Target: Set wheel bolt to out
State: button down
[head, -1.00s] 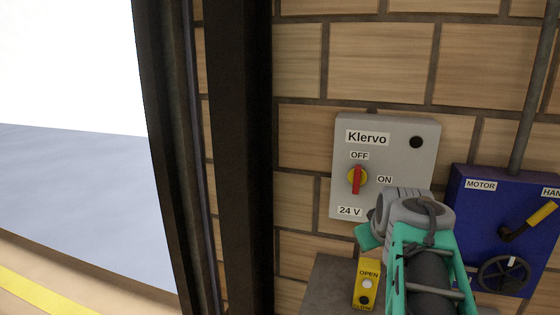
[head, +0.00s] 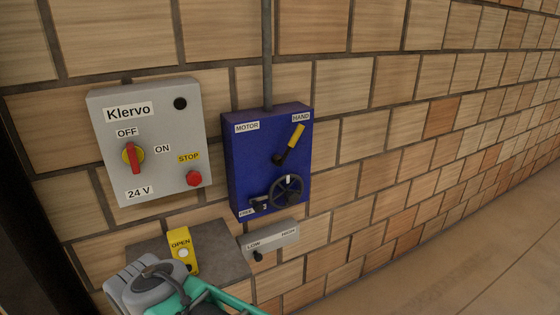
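A black handwheel (head: 287,191) with a pale mark at its top is on the lower front of a blue box (head: 240,165) on the brick wall. A small dark part (head: 258,203), perhaps the wheel bolt, is at the wheel's lower left, above a small white label that is hard to read. I cannot tell whether it is in or out. My arm shows at the bottom left, below the boxes and apart from the wheel in the picture. My gripper's fingers are not in view.
The blue box has a yellow-handled lever (head: 289,144) near its HAND label. A grey Klervo box (head: 155,165) with a red switch and STOP button is left. A yellow OPEN button box (head: 182,250) and a LOW/HIGH switch plate (head: 285,238) are below. The wall right is bare.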

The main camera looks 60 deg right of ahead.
aim_at(258, 208)
jog(key=z, duration=1.65)
